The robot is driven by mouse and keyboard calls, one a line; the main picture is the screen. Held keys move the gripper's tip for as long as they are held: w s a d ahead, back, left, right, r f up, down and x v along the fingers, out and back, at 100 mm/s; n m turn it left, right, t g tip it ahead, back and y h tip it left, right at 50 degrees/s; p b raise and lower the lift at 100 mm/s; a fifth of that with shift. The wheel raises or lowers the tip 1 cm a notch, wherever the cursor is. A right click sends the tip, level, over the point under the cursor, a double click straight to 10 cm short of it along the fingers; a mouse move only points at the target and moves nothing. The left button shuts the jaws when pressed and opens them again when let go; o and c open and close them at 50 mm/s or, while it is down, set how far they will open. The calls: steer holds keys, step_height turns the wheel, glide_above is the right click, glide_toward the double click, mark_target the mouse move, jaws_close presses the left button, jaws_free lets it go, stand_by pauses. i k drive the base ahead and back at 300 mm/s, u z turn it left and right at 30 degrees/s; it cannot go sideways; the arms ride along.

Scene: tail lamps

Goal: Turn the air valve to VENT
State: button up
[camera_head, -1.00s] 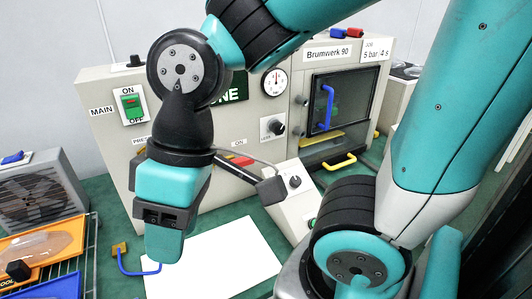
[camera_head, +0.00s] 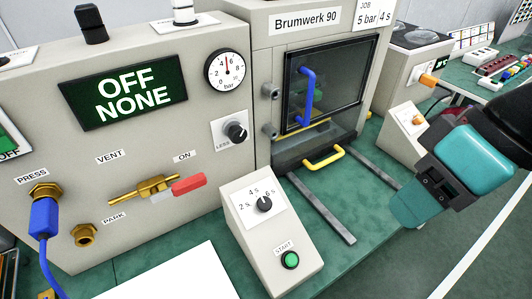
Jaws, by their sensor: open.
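The air valve (camera_head: 150,188) is brass and sits low on the grey panel. Its red lever (camera_head: 188,184) points right, under the ON label (camera_head: 184,157). The VENT label (camera_head: 110,157) is above and left of the valve. My gripper (camera_head: 405,218) is at the right, well apart from the valve, pointing down and left. It is open with nothing seen in it; its fingertips are hard to make out. The round pressure gauge (camera_head: 227,70) above the valve has its needle pointing about straight up.
A blue plug (camera_head: 44,217) sits at the PRESS port, with the brass PARK port (camera_head: 84,235) below the valve. A sloped timer box (camera_head: 270,235) stands right of the valve. A press with blue handle (camera_head: 306,98) is behind. The display (camera_head: 123,85) reads OFF NONE.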

mark_target(177, 190)
steer(key=z, duration=0.25)
steer(key=k, duration=1.1)
steer(key=u, duration=1.4)
steer(key=i, duration=0.5)
